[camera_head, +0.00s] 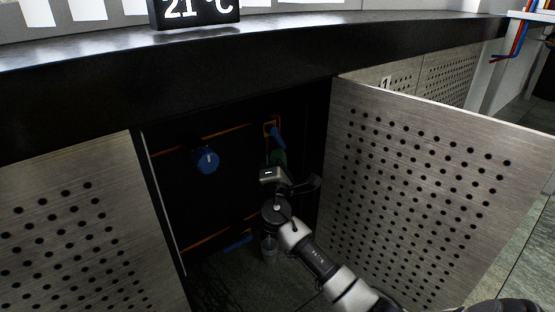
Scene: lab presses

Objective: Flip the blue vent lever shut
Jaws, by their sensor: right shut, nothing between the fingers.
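A blue lever (278,137) sits on an orange fitting at the back of the open cabinet. It slants down and to the right. A round blue knob (206,160) is on the upper orange pipe to its left, and a blue bar-shaped piece (238,241) is low near the lower pipe. I cannot tell for sure which blue part is the vent lever. My right gripper (284,170) reaches into the cabinet just below the slanted lever. It is shut and empty, and its fingertips are hard to make out in the dark. My left gripper is out of view.
A perforated cabinet door (435,190) stands open right of my right arm, and another perforated panel (75,225) is at left. A dark counter edge (250,75) overhangs the opening.

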